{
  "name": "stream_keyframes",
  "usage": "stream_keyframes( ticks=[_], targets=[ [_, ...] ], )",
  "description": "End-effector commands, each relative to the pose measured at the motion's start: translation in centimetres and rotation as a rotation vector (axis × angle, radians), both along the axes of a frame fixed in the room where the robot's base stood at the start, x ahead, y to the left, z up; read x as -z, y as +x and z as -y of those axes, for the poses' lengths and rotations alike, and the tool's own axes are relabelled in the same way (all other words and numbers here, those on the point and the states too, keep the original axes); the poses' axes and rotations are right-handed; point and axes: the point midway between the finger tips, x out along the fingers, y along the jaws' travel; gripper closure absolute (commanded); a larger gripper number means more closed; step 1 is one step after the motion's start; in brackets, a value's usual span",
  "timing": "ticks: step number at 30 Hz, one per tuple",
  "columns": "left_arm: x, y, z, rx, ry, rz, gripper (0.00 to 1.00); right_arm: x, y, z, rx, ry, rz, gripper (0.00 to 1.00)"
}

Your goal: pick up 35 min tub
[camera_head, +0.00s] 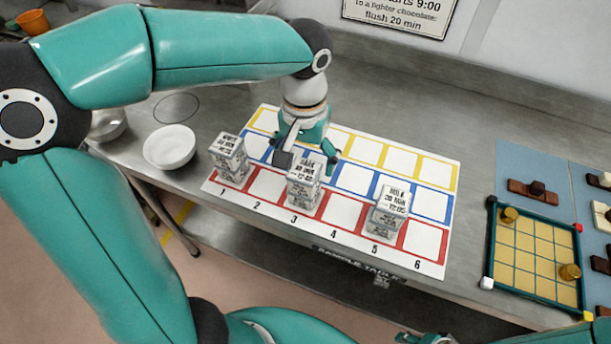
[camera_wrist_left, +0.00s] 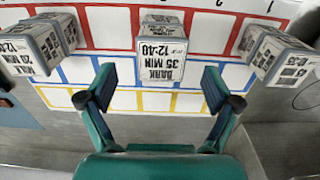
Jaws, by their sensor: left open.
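The 35 min tub (camera_head: 303,181) is a small pale box-shaped tub, standing on the red row of the numbered mat (camera_head: 456,178) by number 3. In the left wrist view its top label (camera_wrist_left: 162,67) reads DARK 35 MIN 12:40, upside down. My left gripper (camera_head: 309,156) is just behind and above the tub in the head view. In the left wrist view the left gripper (camera_wrist_left: 158,92) is open, its fingers spread either side of the tub's line, with the tub ahead of them. No contact shows. The right gripper's fingers cannot be made out.
A similar tub (camera_head: 229,159) stands by number 1, and a MILK tub (camera_head: 389,211) by number 5. A white bowl (camera_head: 170,147) is left of the mat. A gridded tray (camera_head: 537,250) lies at the right. The yellow and blue rows look mostly clear.

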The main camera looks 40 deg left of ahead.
Motion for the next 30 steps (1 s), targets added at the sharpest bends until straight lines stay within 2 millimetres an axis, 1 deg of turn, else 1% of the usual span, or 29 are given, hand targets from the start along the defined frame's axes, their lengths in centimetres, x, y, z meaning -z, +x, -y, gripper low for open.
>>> stream_keyframes(
  ticks=[5,6,9,12,18,29,30],
  targets=[
    [2.4,0.2,-0.3,-0.001,0.0,-0.007,0.1,-0.7,0.0,0.0,0.0,0.0,0.0,0.6],
    [3.0,0.2,-0.3,0.0,0.0,-0.007,0.1,-0.7,0.0,0.0,0.0,0.0,0.0,0.6],
    [4.1,0.2,-0.2,0.0,0.001,-0.005,0.1,-0.7,0.0,0.0,0.0,0.0,0.0,0.6],
    [4.6,0.2,-0.3,-0.001,0.0,-0.003,0.1,-0.7,0.0,0.0,0.0,0.0,0.0,0.6],
    [4.6,0.3,-0.3,-0.001,0.0,-0.001,0.1,-0.7,0.0,0.0,0.0,0.0,0.0,0.6],
    [4.6,0.2,-0.3,-0.001,0.0,-0.001,0.7,-0.7,0.0,0.0,0.0,0.0,0.0,0.6],
    [4.6,0.2,-0.3,-0.001,0.0,-0.001,0.77,-0.7,0.0,0.0,0.0,0.0,0.0,0.6]
  ],
)
